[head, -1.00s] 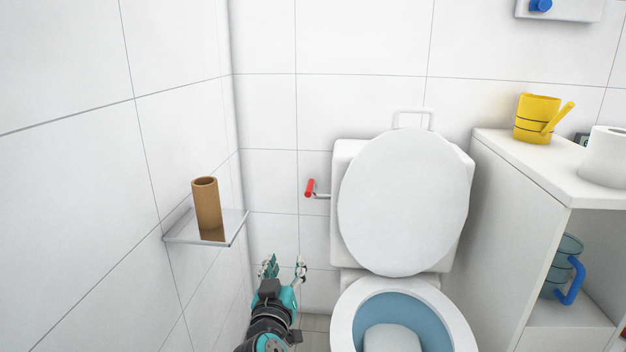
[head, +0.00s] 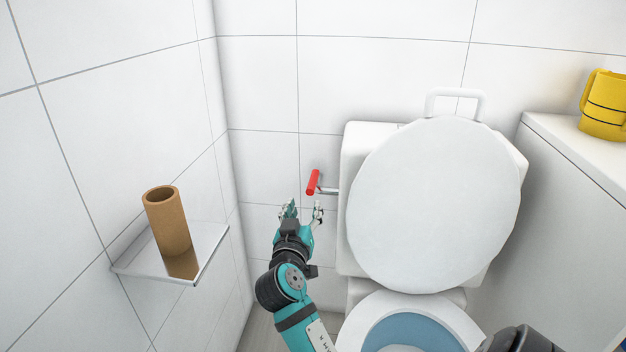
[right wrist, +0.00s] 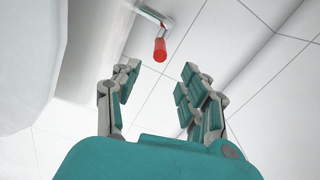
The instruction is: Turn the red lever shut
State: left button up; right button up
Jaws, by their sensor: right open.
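The red lever (head: 313,182) sticks out on a metal shaft from the left side of the toilet tank (head: 355,150). Its red grip stands nearly upright, tilted slightly in the head view. My right gripper (head: 304,208) is open and empty, just below the lever and apart from it. In the right wrist view the red lever (right wrist: 160,50) shows beyond the spread fingers of the right gripper (right wrist: 158,80), near the line between them. My left gripper is not in view.
The raised toilet lid (head: 435,200) covers much of the tank, to the right of the lever. A small shelf (head: 213,245) with a cardboard tube (head: 167,218) is on the left wall. A yellow mug (head: 605,105) stands on the cabinet at right. Bare tiled wall surrounds the lever's left.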

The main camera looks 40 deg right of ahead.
aim_at(313, 183)
jog(key=x, duration=1.2)
jog(key=shift+w+d+f+b, duration=0.15)
jog(key=shift+d+b, duration=0.2)
grip_shut()
